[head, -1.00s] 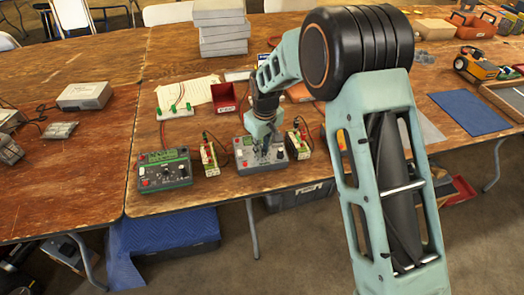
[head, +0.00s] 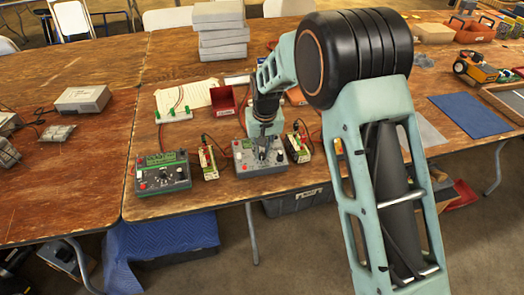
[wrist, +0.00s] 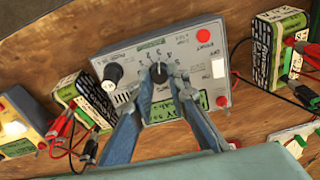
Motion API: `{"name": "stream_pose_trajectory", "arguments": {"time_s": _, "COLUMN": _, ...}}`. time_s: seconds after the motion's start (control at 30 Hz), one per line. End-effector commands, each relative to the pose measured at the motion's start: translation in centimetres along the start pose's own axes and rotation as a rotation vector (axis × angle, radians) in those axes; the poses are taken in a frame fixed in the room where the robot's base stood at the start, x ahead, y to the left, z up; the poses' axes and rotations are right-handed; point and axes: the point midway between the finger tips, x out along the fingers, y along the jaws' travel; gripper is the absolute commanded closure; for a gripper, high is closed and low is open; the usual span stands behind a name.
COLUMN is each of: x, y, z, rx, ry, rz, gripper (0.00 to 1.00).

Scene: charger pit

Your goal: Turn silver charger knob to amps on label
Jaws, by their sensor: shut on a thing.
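The silver-grey charger (head: 246,168) sits near the table's front edge, under my gripper (head: 266,155). In the wrist view its face (wrist: 195,42) shows a round black knob (wrist: 159,72) with a light pointer mark and numbers around it. My gripper (wrist: 159,78) is shut on this knob, one finger on each side. The fingers partly cover the dial and a green display. Labelled battery packs stand on both sides of the charger, one at left (wrist: 86,92) and one at right (wrist: 270,48). Their label print is too small to read surely.
A dark green charger (head: 163,180) stands to the left on the table. A red bin (head: 223,98), a white terminal strip (head: 174,115) and stacked grey boxes (head: 219,30) lie behind. Red and black leads run beside the charger.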

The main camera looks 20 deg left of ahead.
Motion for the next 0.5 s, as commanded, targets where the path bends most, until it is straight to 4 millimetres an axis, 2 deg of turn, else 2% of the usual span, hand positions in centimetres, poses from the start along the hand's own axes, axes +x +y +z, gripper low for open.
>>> {"name": "stream_pose_trajectory", "arguments": {"time_s": 0.3, "x": -0.04, "y": 0.02, "z": -0.01, "rx": 0.001, "ry": 0.0, "rz": 0.0, "gripper": 1.0}}
{"name": "stream_pose_trajectory", "arguments": {"time_s": 0.33, "x": -0.04, "y": 0.02, "z": -0.01, "rx": 0.001, "ry": 0.0, "rz": 0.0, "gripper": 0.83}}
{"name": "stream_pose_trajectory", "arguments": {"time_s": 0.5, "x": -0.03, "y": 0.02, "z": -0.01, "rx": 0.0, "ry": 0.0, "rz": 0.0, "gripper": 0.67}}
